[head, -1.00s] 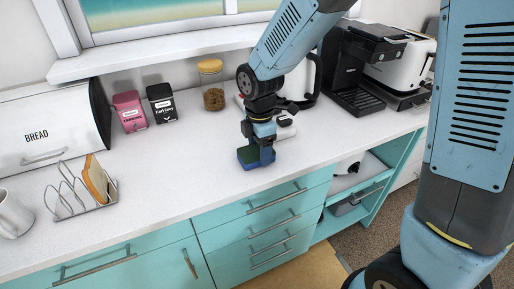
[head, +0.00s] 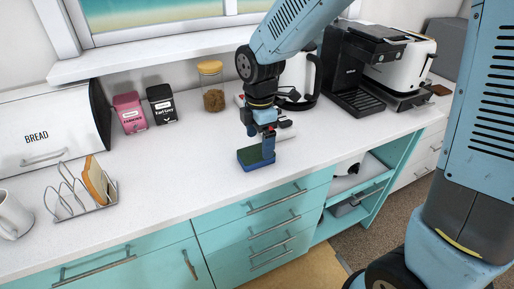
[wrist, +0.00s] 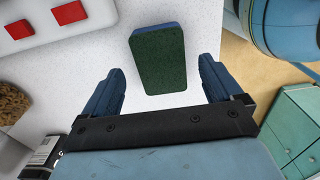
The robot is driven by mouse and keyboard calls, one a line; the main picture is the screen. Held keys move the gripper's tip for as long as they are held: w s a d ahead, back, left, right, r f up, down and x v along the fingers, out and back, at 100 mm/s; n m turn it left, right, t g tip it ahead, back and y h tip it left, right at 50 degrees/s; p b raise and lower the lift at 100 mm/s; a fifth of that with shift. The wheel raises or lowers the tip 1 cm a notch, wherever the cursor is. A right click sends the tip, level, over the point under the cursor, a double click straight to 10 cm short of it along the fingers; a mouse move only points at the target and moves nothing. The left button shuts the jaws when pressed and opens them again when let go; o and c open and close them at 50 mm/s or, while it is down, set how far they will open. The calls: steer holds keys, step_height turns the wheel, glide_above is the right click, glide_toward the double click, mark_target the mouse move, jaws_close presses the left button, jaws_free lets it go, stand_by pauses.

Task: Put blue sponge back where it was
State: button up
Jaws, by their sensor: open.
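The blue sponge (head: 252,157), with a dark green scouring top, lies flat on the white counter near its front edge. In the wrist view the sponge (wrist: 158,60) shows its green face and a blue edge, with bare counter around it. My gripper (wrist: 161,66) is open, with one blue finger on each side of the sponge and a visible gap to both. In the head view my gripper (head: 268,147) stands just above and beside the sponge's right end, pointing down. It hides part of that end.
A white device with red buttons (wrist: 38,22) sits close by. Behind are a glass jar (head: 212,88), a kettle (head: 300,80) and a coffee machine (head: 355,75). A toast rack (head: 85,195) and bread bin (head: 45,130) stand left. The counter between rack and sponge is clear.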

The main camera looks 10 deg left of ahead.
mark_target(259, 151)
step_height(259, 151, up, 8)
steer(key=s+d+r+m+t, duration=0.1)
steer(key=d+r+m, duration=0.35)
steer(key=d, duration=0.35)
steer(key=s+d+r+m+t, duration=0.1)
steer(key=d+r+m, duration=0.2)
steer(key=d+m, duration=0.35)
steer(key=s+d+r+m+t, duration=0.1)
steer(key=s+d+m, duration=0.3)
steer(key=d+m, duration=0.2)
steer(key=s+d+r+m+t, duration=0.2)
steer(key=s+d+m, duration=0.3)
steer(key=d+m, duration=0.2)
steer(key=shift+s+d+t, duration=0.15)
steer(key=shift+d+t, duration=0.15)
steer(key=shift+d, duration=0.5)
